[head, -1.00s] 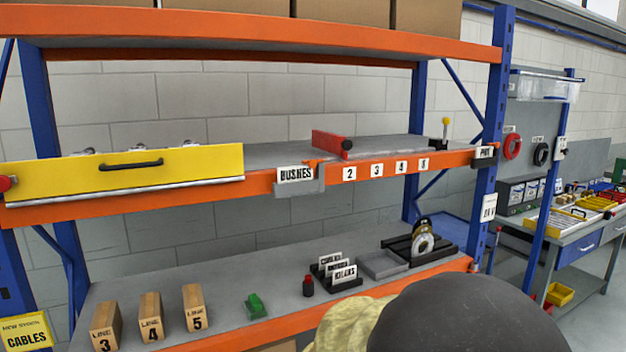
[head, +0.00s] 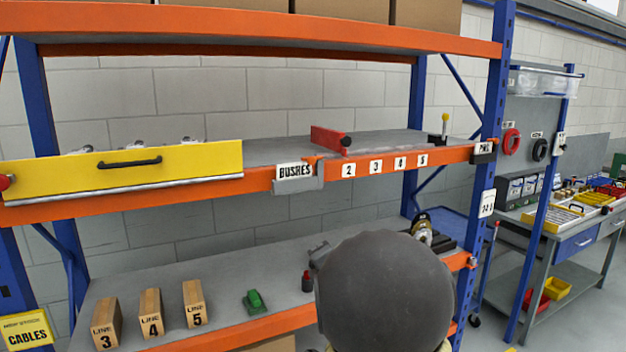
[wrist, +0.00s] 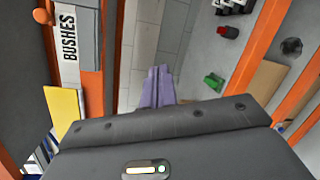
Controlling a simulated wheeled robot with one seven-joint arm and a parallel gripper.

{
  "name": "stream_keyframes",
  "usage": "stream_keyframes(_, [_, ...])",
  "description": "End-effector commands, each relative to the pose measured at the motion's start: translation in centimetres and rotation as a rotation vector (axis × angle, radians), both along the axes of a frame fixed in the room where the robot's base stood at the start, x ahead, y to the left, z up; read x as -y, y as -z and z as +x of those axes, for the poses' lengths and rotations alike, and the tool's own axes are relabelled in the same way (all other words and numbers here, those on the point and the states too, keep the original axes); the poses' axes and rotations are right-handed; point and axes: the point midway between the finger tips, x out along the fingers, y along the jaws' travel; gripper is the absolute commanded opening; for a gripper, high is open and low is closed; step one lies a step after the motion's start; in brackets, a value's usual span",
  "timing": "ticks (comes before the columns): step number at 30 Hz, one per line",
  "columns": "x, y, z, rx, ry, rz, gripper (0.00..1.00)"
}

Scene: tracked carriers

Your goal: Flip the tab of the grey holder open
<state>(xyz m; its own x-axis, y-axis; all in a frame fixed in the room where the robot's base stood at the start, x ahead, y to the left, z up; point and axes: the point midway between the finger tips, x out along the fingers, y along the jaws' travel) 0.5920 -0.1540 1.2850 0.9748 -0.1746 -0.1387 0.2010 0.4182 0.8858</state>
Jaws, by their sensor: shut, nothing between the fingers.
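The grey holder (head: 300,186) is fixed to the front edge of the middle shelf and holds a white card reading BUSHES (head: 294,171). A small orange piece that looks like its tab (head: 314,161) shows at its upper right. In the wrist view the holder (wrist: 88,42) is at the upper left, turned on its side, with an orange piece (wrist: 43,16) by the card's end. My gripper (wrist: 158,72) is shut and empty, its fingers apart from the holder. In the head view my rounded arm link hides most of the gripper, below and right of the holder.
A yellow drawer front (head: 125,172) is left of the holder. A red block (head: 330,139) lies on the shelf behind. Wooden line blocks (head: 150,315), a green piece (head: 255,301) and a dark red-topped bottle (head: 307,282) stand on the lower shelf. The space before the holder is clear.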

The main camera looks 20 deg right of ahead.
Motion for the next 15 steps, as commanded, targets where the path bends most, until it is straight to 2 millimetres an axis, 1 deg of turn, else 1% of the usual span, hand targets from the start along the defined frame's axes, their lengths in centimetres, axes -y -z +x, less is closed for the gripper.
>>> stream_keyframes(1, [0.6,-1.7,0.6,0.044,-0.025,-0.134,0.0])
stream_keyframes(3, [1.1,-4.0,1.2,0.104,-0.056,-0.333,0.0])
stream_keyframes(6, [1.5,-6.8,1.7,0.181,-0.083,-0.588,0.0])
stream_keyframes(10, [1.6,-9.0,1.8,0.244,-0.094,-0.805,0.0])
stream_keyframes(12, [1.6,-9.5,1.8,0.26,-0.097,-0.86,0.0])
stream_keyframes(15, [1.5,-9.7,1.7,0.266,-0.096,-0.88,0.0])
